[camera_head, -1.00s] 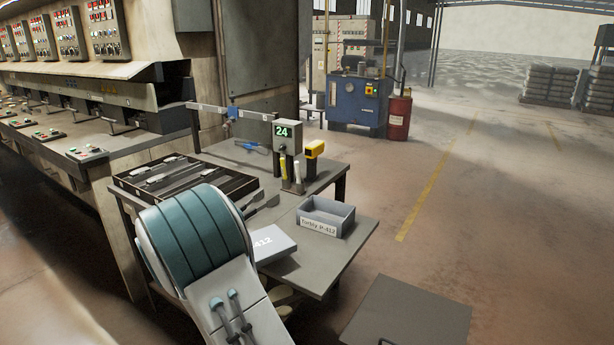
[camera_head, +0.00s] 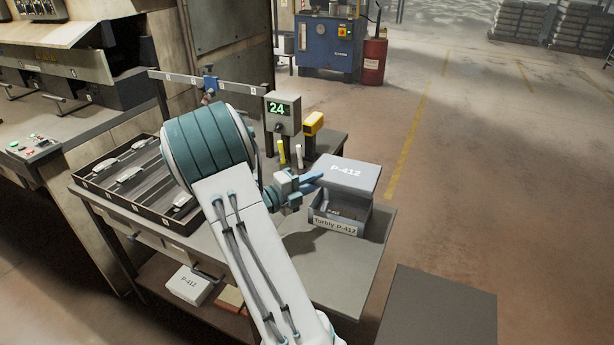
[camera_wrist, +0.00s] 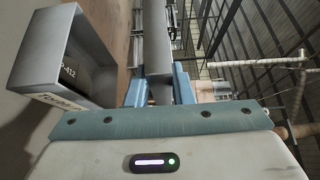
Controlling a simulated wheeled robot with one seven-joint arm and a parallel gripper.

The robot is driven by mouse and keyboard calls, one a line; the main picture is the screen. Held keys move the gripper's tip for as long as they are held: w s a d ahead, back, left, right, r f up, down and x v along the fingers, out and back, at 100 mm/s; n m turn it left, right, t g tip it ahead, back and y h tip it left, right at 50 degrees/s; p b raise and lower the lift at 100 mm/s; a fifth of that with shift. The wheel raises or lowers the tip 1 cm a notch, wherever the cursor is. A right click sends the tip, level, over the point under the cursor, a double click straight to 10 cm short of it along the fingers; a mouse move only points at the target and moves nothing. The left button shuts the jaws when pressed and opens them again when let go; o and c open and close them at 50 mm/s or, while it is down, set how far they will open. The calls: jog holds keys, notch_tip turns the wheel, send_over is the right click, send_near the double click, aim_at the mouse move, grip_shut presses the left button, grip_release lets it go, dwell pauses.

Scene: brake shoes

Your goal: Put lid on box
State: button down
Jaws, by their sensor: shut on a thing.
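The light grey lid (camera_head: 349,172), marked P-412, is in the air above the grey open box (camera_head: 336,226) labelled "Turbly P-412" on the table. My gripper (camera_head: 312,182) is shut on the lid's left edge. A gap shows between the lid and the box's front wall, and a dark item marked P-412 shows inside. In the wrist view the lid's edge (camera_wrist: 158,62) stands between the two blue fingers (camera_wrist: 160,90). The box (camera_wrist: 38,72) is at the left there, apart from the fingers. Whether the lid is exactly level is unclear.
A dark tray (camera_head: 115,190) with metal parts lies on the table's left. A display unit (camera_head: 281,112) and a yellow device (camera_head: 313,123) stand behind the lid. A white P-412 carton (camera_head: 192,284) sits on the lower shelf. The table front (camera_head: 335,280) is clear.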

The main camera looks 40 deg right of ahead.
jog(key=shift+f+b, duration=3.3)
jog(key=shift+b, duration=0.7)
jog(key=c, duration=1.2)
grip_release()
jog(key=shift+a, duration=0.1)
